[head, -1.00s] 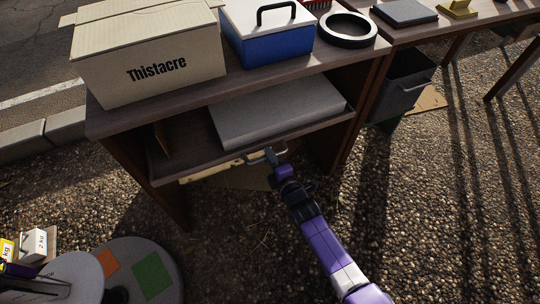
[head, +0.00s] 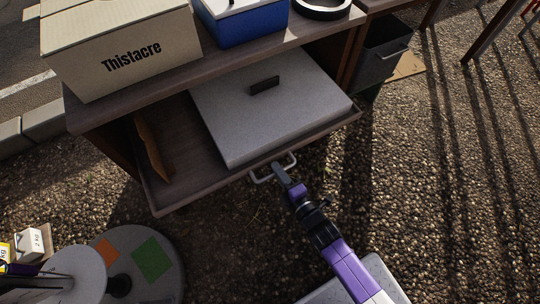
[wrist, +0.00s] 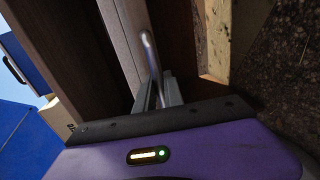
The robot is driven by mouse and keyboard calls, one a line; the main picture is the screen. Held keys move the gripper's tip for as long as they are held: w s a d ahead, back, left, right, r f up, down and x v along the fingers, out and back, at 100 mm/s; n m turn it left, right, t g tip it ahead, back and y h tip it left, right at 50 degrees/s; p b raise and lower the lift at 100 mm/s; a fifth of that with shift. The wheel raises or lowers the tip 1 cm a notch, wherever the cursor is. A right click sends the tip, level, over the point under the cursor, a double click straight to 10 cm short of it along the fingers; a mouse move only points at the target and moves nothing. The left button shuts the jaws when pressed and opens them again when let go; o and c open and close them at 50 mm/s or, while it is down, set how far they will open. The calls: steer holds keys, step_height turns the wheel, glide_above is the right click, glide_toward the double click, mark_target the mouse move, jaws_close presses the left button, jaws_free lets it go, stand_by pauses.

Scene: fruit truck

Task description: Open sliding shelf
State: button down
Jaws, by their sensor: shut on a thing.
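The sliding shelf (head: 205,184) is a dark wooden tray pulled out well beyond the table's front edge in the head view. It carries a flat grey case (head: 270,110) with a dark handle, and a brown flat item (head: 151,150) at its left. A metal handle (head: 262,179) sticks out from the shelf's front; it also shows in the wrist view (wrist: 150,52). My gripper (head: 278,171) is shut on this handle. In the wrist view the gripper (wrist: 158,95) meets the handle's bar, and the fingertips are partly hidden.
A cardboard box (head: 120,45) and a blue toolbox (head: 242,22) stand on the table above the shelf. A grey bin (head: 382,52) hangs at the right. A round base (head: 175,270) stands at the lower left.

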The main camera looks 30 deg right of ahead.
steer(key=f+v, duration=0.2)
steer(key=v, duration=0.7)
steer(key=f+v, duration=0.1)
steer(key=v, duration=0.8)
steer(key=shift+s+f+p, duration=0.4)
steer(key=shift+s+p, duration=0.05)
steer(key=shift+s, duration=0.2)
steer(key=c, duration=1.5)
jaws_free()
steer(key=shift+o, duration=0.2)
steer(key=v, duration=0.7)
steer(key=shift+s, duration=0.35)
